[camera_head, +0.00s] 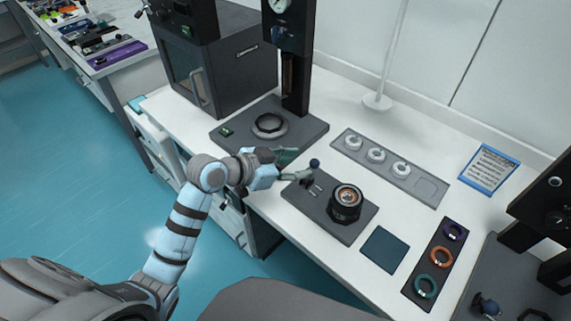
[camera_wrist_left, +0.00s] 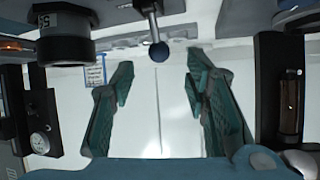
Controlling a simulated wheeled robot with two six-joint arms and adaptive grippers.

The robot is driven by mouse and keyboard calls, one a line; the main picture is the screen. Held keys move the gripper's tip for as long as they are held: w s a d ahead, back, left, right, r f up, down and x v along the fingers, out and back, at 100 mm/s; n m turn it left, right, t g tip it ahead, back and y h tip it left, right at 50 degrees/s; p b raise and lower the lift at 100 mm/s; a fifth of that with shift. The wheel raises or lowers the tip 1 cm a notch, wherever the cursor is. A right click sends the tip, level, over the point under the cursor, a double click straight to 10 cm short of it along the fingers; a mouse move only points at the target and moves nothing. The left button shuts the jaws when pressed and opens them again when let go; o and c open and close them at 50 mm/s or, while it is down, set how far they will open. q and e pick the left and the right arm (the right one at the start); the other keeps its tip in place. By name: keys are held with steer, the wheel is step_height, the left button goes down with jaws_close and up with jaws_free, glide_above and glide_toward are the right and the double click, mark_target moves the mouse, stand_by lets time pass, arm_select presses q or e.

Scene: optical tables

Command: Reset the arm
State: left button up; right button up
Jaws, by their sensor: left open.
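My left arm comes in from the left in the head view, and its left gripper (camera_head: 294,163) is over the front of the white table (camera_head: 270,185). The teal fingers are spread and empty, and they show wide apart in the left wrist view (camera_wrist_left: 160,80). A dark blue ball knob (camera_head: 314,163) on a short lever is just beyond the fingertips. In the left wrist view the knob (camera_wrist_left: 159,50) appears between the fingers; I cannot tell whether they touch it. My right gripper is not in view.
A black lens-like cylinder (camera_head: 346,203) stands on a dark plate (camera_head: 325,220) close to the gripper. A press with a ring on its base (camera_head: 225,137) is behind. A tray with white rings (camera_head: 350,140), a blue-grey pad (camera_head: 385,250) and a coloured-ring tray (camera_head: 416,292) lie to the right.

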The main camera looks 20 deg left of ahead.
arm_select(q)
steer(key=v, duration=0.4)
steer(key=shift+s+r, duration=0.1)
